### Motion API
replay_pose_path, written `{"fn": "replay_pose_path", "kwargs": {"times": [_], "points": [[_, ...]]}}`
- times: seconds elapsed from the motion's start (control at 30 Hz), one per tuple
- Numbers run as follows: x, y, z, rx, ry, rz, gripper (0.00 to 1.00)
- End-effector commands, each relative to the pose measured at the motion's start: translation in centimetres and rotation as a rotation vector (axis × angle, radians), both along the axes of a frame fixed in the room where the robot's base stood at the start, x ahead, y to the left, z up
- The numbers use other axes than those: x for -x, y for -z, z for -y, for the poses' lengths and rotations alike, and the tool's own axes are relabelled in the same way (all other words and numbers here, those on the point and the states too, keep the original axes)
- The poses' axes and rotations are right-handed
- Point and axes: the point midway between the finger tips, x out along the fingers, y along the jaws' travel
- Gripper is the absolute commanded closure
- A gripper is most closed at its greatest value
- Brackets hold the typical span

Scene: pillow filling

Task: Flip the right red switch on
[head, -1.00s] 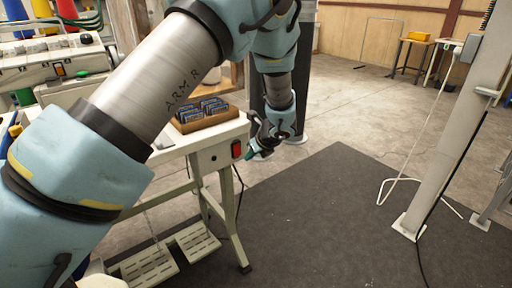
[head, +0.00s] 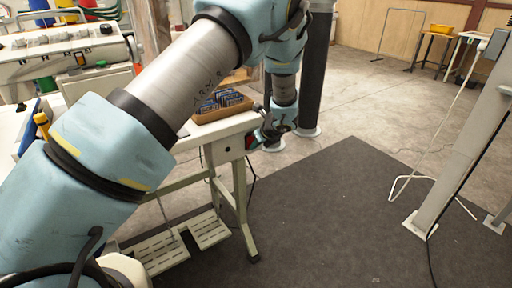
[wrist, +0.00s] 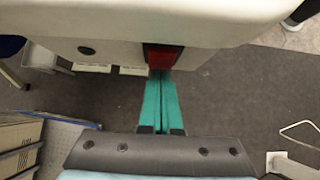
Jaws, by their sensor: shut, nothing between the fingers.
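The red switch (head: 249,142) sits in a dark frame on the end face of the white sewing table (head: 222,131), at its right corner. In the wrist view the red switch (wrist: 164,57) is at the top centre, just under the table's pale edge. My gripper (head: 262,138) is beside the switch in the head view, partly hidden by its own wrist. In the wrist view its two green fingers (wrist: 160,74) are together and empty, with their tips at the switch's lower edge. I cannot tell whether they touch it, or the switch's position.
A cardboard box of blue packets (head: 220,106) stands on the table above the switch. Table legs and a foot pedal (head: 160,255) are below. A grey post (head: 465,150) stands to the right. The dark mat (head: 340,215) between is clear.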

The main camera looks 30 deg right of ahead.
Motion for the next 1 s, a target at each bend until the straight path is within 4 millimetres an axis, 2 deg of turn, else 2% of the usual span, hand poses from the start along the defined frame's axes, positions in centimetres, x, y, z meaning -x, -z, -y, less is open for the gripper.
{"fn": "replay_pose_path", "kwargs": {"times": [0.1,0.17,0.43,0.73,1.0], "points": [[-0.2,0.9,0.1,-0.004,0.002,0.035,1.00],[-0.3,0.2,0.0,-0.004,-0.001,0.034,1.00],[-0.2,0.0,0.0,-0.003,0.000,0.033,1.00],[-0.2,-1.4,0.0,-0.002,-0.001,0.034,1.00],[-0.3,-1.5,0.0,-0.002,-0.001,0.035,1.00]]}}
